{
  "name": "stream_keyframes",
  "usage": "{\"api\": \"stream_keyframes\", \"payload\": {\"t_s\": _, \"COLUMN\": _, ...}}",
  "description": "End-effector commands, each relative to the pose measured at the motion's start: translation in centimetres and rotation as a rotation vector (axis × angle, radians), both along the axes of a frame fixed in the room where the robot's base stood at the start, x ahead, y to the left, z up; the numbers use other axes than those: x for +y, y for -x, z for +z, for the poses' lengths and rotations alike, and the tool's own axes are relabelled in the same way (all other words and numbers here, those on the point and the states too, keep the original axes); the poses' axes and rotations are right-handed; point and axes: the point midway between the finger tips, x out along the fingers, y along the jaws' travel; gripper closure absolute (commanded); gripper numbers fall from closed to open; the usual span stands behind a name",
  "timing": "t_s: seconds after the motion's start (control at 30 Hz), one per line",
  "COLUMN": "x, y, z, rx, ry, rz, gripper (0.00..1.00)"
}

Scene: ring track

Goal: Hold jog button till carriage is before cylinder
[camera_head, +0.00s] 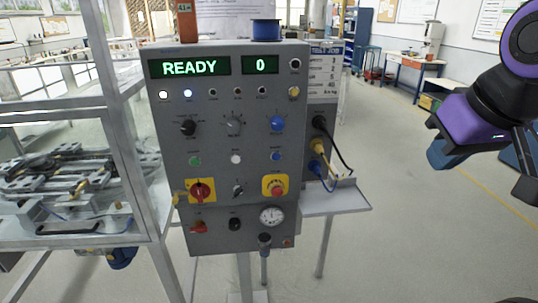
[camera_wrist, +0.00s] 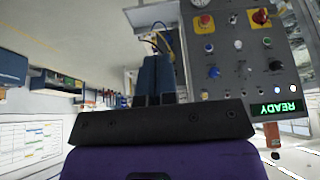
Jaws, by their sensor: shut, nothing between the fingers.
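The grey control panel (camera_head: 213,222) stands upright in the middle of the head view, its display reading READY and 0. A green button (camera_head: 195,161), a white button (camera_head: 236,159) and a blue button (camera_head: 276,156) sit in one row; the labels are too small to tell which is jog. The panel also shows upside down in the wrist view (camera_wrist: 232,84). The ring track (camera_head: 70,180) lies in a framed enclosure at left; I cannot pick out the carriage or cylinder. My gripper (camera_head: 438,155) is shut and empty, right of the panel and apart from it.
A red emergency stop (camera_head: 277,190) on yellow and a red rotary switch (camera_head: 201,191) sit below the buttons. Cables (camera_head: 321,160) and a small shelf (camera_head: 338,198) stick out at the panel's right side. Open floor (camera_head: 410,230) lies between shelf and gripper.

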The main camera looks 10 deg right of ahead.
Motion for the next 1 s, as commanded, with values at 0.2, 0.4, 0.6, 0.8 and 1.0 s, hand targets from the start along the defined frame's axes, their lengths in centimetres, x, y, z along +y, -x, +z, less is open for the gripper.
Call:
{"api": "stream_keyframes", "payload": {"t_s": 0.2, "x": 0.0, "y": 0.0, "z": 0.0, "rx": 0.000, "ry": 0.000, "rz": 0.000, "gripper": 1.00}}
{"api": "stream_keyframes", "payload": {"t_s": 0.4, "x": 0.0, "y": -0.4, "z": 0.0, "rx": -0.004, "ry": 0.000, "rz": 0.000, "gripper": 1.00}}
{"api": "stream_keyframes", "payload": {"t_s": 0.6, "x": 0.6, "y": -4.6, "z": -0.6, "rx": -0.065, "ry": -0.004, "rz": -0.001, "gripper": 1.00}}
{"api": "stream_keyframes", "payload": {"t_s": 0.8, "x": 2.6, "y": -12.0, "z": -2.1, "rx": -0.190, "ry": -0.028, "rz": 0.011, "gripper": 1.00}}
{"api": "stream_keyframes", "payload": {"t_s": 1.0, "x": 5.9, "y": -18.8, "z": -4.3, "rx": -0.318, "ry": -0.087, "rz": 0.042, "gripper": 1.00}}
